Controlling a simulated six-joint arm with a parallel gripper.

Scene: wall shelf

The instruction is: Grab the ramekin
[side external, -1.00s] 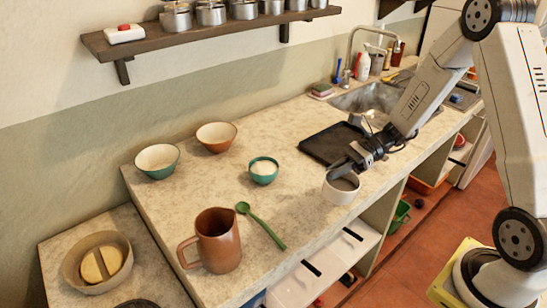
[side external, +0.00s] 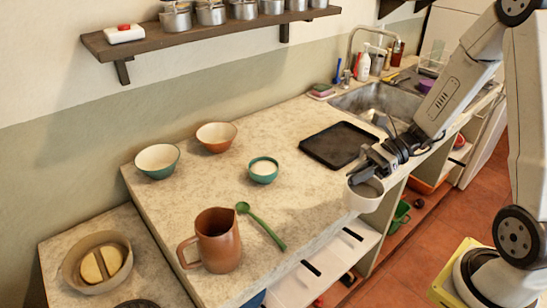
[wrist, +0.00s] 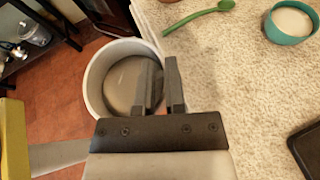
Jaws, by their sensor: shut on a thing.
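The ramekin (side external: 364,199) is a round white dish. It also shows in the wrist view (wrist: 96,84), with its grey inside facing up. My gripper (side external: 359,177) is shut on the ramekin's wall at the rim. In the wrist view, the two dark fingers of my gripper (wrist: 161,84) straddle that wall on the side towards the counter, one inside and one outside. The ramekin hangs roughly upright at the counter's front edge, with red floor beneath it in the wrist view. Its outer far side is hidden.
A black tray (side external: 340,144) lies behind my gripper on the counter. A small teal bowl (side external: 263,171), a green spoon (side external: 261,227) and a brown jug (side external: 219,241) stand or lie to the left. Open counter (side external: 310,195) lies between them and the ramekin.

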